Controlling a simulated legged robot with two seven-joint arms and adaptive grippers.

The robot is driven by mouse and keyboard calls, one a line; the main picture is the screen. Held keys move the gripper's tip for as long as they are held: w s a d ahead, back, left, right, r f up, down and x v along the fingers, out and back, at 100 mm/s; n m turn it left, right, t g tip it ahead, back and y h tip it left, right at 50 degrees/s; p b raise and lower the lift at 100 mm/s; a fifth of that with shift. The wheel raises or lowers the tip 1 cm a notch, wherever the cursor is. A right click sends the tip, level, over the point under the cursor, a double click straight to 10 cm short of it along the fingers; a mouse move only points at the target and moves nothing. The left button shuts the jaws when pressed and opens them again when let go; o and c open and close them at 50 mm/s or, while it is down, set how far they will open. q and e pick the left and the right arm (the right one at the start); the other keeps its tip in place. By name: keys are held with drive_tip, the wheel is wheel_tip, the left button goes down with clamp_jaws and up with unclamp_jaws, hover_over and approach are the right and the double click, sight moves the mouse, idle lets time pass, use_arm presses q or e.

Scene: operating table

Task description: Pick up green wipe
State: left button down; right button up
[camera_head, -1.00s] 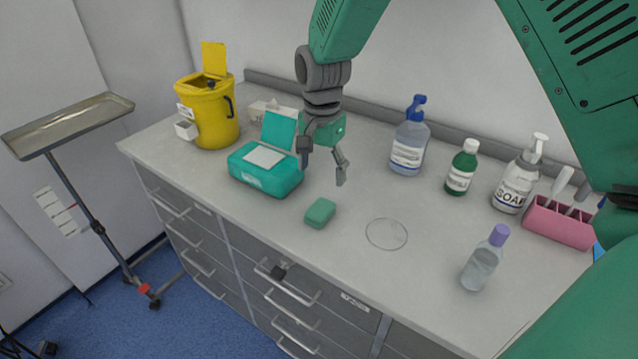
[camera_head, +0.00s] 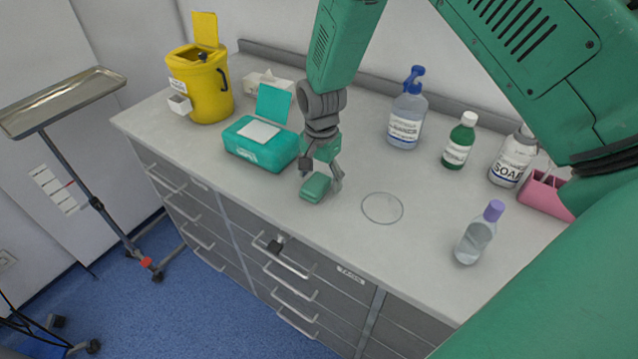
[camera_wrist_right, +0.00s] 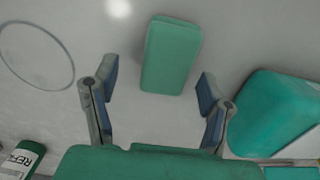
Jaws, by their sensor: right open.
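The green wipe (camera_head: 314,188) is a small rounded green block lying on the counter near its front edge. It also shows in the right wrist view (camera_wrist_right: 171,55), ahead of the fingers. My right gripper (camera_head: 320,178) is low over the counter at the wipe. In the right wrist view my right gripper (camera_wrist_right: 156,92) is open, one finger on each side of the wipe's line, with a gap to it. The wipe's near end lies about level with the fingertips. My left gripper is not in view.
A teal wipe box (camera_head: 258,150) with raised lid stands close left of the gripper. A drawn circle (camera_head: 382,208) is on the counter to the right. A clear bottle (camera_head: 476,240), a cleaner bottle (camera_head: 406,120) and a green bottle (camera_head: 459,145) stand further right. A yellow bin (camera_head: 200,92) is at back left.

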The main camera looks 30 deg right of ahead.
sight(314, 183)
drive_tip(key=shift+w+a+f, duration=0.1)
drive_tip(key=shift+a+f, duration=0.05)
drive_tip(key=shift+f, duration=0.4)
drive_tip(key=shift+w+a+f, duration=0.1)
drive_tip(key=shift+f, duration=0.45)
drive_tip(key=shift+a, duration=0.25)
drive_tip(key=shift+a+r, duration=0.1)
drive_tip(key=shift+a, duration=0.4)
drive_tip(key=shift+s, duration=0.1)
drive_tip(key=c, duration=1)
drive_tip(key=shift+d, duration=0.6)
drive_tip(key=r, duration=0.6)
drive_tip(key=r+b, duration=0.1)
drive_tip(key=r, duration=0.2)
drive_tip(key=shift+a+r, duration=0.3)
drive_tip(key=shift+a, duration=0.05)
drive_tip(key=shift+r, duration=0.15)
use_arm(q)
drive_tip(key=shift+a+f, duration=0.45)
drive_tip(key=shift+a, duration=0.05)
use_arm(e)
drive_tip(key=shift+d, duration=0.15)
